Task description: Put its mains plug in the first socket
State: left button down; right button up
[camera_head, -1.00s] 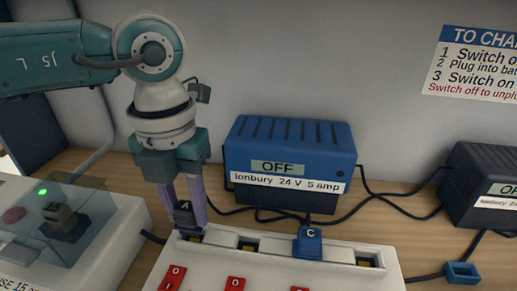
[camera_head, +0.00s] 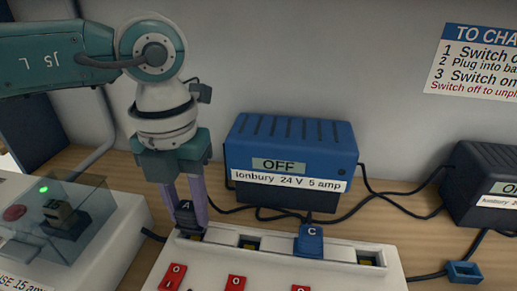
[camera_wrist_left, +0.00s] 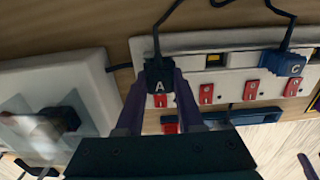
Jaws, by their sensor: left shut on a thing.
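My left gripper (camera_head: 188,212) is shut on the dark mains plug marked A (camera_head: 186,216), with a purple finger on each side of it. The plug is upright at the first socket, at the left end of the white socket strip (camera_head: 220,240). It also shows between the fingers in the left wrist view (camera_wrist_left: 159,78), its cable trailing up. The plug and fingers hide most of that socket, so I cannot tell how deep the plug sits. A blue plug marked C (camera_head: 309,241) is in the third socket.
Red switches (camera_head: 236,283) line the strip's front. A blue charger (camera_head: 290,150) reading OFF stands behind it, a black charger (camera_head: 485,180) at right. A box with a clear cover and green light (camera_head: 43,191) stands left. Cables cross the wooden bench.

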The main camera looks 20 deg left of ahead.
pick_arm(q)
jog(key=shift+f+b, duration=0.65)
jog(key=shift+f, duration=0.2)
jog(key=shift+c, duration=2.3)
grip_release()
notch_tip(320, 180, up, 10)
jog(key=shift+r+p, duration=0.1)
jog(key=shift+p, duration=0.4)
